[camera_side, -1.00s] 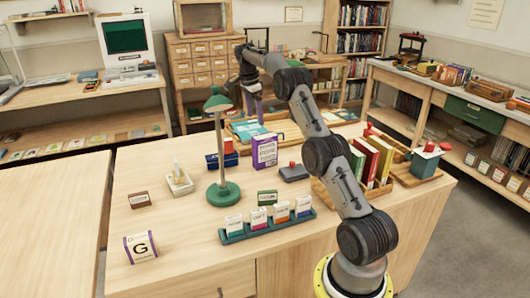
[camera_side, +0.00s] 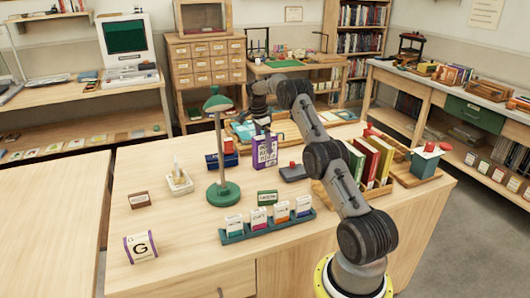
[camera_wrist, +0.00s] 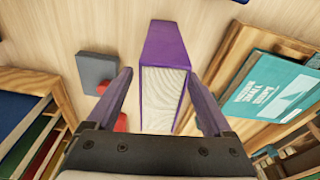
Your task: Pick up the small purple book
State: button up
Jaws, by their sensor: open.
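The small purple book (camera_side: 262,154) stands upright on the table behind the green lamp's base in the side view. In the wrist view the purple book (camera_wrist: 165,50) shows its purple cover edge and pale page block. My gripper (camera_side: 264,135) is right at the book in the side view and hides part of its cover. In the wrist view my gripper (camera_wrist: 163,90) is open, with one finger on each side of the book. Gaps show between the fingers and the book, and I cannot tell how far down the fingers reach.
A grey block with a red knob (camera_wrist: 100,75) sits left of the book in the wrist view. A wooden tray with a teal book (camera_wrist: 268,85) lies to the right. The green lamp (camera_side: 224,192) stands close to the book; a rack of colored books (camera_side: 372,160) is to the right.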

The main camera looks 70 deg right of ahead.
jog(key=shift+s+d+f, duration=0.1)
jog(key=shift+d+f, duration=0.05)
jog(key=shift+f, duration=1.15)
jog(key=shift+r, duration=0.1)
grip_shut()
